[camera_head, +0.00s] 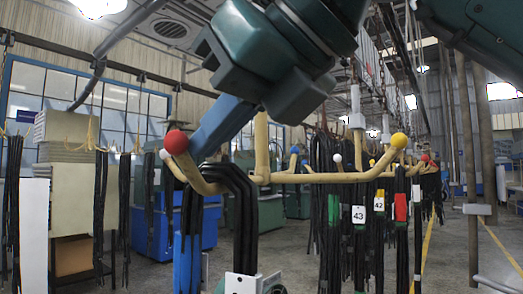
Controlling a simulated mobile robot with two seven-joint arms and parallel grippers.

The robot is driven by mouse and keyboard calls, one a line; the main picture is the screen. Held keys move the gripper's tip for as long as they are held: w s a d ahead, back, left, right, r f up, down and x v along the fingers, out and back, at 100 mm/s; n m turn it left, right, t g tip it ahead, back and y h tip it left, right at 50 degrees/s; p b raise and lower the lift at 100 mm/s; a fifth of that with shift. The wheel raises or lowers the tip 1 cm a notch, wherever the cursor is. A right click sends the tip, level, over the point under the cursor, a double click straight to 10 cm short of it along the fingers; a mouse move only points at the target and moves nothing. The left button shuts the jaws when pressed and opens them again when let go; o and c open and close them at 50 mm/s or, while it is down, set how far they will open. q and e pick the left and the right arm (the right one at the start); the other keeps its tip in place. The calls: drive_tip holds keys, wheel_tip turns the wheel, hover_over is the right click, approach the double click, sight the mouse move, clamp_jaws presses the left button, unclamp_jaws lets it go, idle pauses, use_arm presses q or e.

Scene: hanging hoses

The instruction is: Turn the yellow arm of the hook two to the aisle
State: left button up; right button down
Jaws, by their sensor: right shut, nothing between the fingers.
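The nearest hook (262,177) hangs in the middle. It has pale yellow arms, with a red ball (176,142) on its left tip and a yellow ball (399,140) on its right tip. Black hoses (243,215) hang from its left side. I see no number that marks it as hook two. My right gripper (212,130) reaches in from the upper right and points down-left. It is shut and empty, close to the left arm beside the red ball; I cannot tell whether it touches. My left gripper is not in view.
More hooks with hoses and white tags, 43 (359,214) and 42 (379,204), hang behind to the right. The aisle, with yellow floor lines (428,245), lies at the right. Hoses also hang at the left, before a blue-framed window wall.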

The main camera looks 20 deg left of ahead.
drive_tip(key=shift+s+a+f, duration=0.1)
drive_tip(key=shift+s+a, duration=0.05)
drive_tip(key=shift+s, duration=0.35)
drive_tip(key=shift+w+d+r+p, duration=0.8)
drive_tip(key=shift+d+r, duration=1.15)
drive_tip(key=shift+r, duration=2.65)
drive_tip(key=s+d+b, duration=0.2)
drive_tip(key=s+d, duration=0.1)
drive_tip(key=d, duration=0.8)
drive_tip(key=shift+s+d+b, duration=0.25)
drive_tip(key=shift+s+b, duration=0.05)
